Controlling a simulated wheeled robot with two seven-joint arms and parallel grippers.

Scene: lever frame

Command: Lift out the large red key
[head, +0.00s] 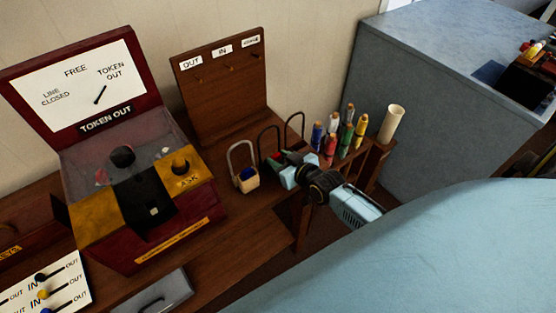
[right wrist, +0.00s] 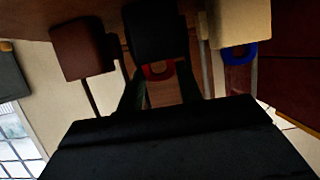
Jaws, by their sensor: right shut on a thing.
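The large red key shows as a red ring (right wrist: 158,71) in the right wrist view, at the edge of a black pouch (right wrist: 155,32). My right gripper (right wrist: 158,88) has its two dark fingers on either side of the ring and is shut on it; the contact itself is partly hidden. In the head view my right gripper (head: 285,172) is at the dark hooped pouch, which it largely covers. I cannot tell whether the key is still seated in the pouch. My left gripper is not in view.
A beige hooped pouch (head: 247,182) with a blue ring stands just left of my right gripper. A red token instrument (head: 130,240) and a wooden hook board (head: 222,95) stand left and behind.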

